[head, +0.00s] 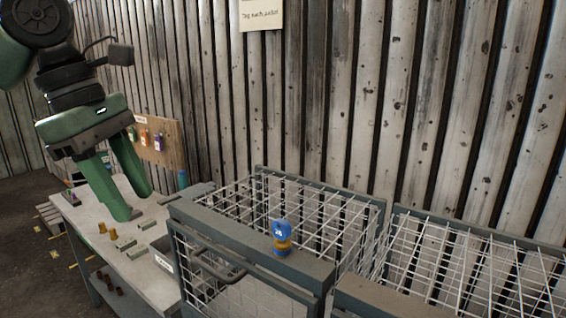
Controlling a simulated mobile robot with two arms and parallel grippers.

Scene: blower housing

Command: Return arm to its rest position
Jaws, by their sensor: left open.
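My left arm comes in from the upper left. Its green gripper (136,204) points down above the workbench (155,290), with its two fingers apart and nothing visible between them. The gripper is left of the wire cage. My right gripper is not in view.
A second wire cage (480,238) is at the right. Small parts (125,244) lie on the bench. A tag board (172,150) stands behind the gripper, before the corrugated wall (340,90).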

